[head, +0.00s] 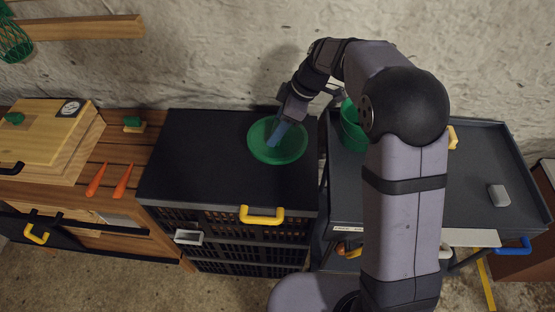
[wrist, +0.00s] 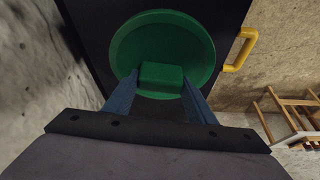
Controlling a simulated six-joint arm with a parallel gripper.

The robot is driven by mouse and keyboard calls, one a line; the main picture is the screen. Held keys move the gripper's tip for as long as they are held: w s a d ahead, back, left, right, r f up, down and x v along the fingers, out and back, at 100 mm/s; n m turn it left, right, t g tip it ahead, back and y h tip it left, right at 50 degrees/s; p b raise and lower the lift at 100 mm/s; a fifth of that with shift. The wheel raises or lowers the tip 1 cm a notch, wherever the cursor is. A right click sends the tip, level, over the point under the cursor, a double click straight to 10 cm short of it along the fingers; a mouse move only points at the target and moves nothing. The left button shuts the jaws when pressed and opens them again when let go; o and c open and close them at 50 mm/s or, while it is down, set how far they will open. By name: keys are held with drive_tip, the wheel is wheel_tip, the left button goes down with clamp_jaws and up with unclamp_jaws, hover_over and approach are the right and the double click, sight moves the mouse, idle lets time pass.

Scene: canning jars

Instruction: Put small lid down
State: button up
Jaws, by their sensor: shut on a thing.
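The small lid (head: 262,150) is a round green disc with a raised block handle. In the head view it is over the black top of the drawer cabinet, near its right end. My gripper (head: 276,138) comes down on it from above. In the wrist view the blue fingers of my gripper (wrist: 160,82) are on either side of the handle of the small lid (wrist: 130,50), shut on it. I cannot tell whether the lid touches the black top (head: 195,150) or is just above it.
A green container (head: 350,130) stands on the grey cart (head: 460,200) to the right, partly behind my arm. A grey block (head: 498,195) lies on the cart. The black top left of the lid is clear.

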drive_tip(key=shift+n+g, duration=0.3)
drive_tip(key=shift+n, duration=0.4)
drive_tip(key=shift+f+p, duration=1.5)
drive_tip(key=shift+f, duration=3.5)
drive_tip(key=shift+f, duration=0.2)
drive_tip(key=o, duration=1.1)
drive_tip(key=shift+c, duration=0.2)
drive_tip(key=shift+r, duration=0.15)
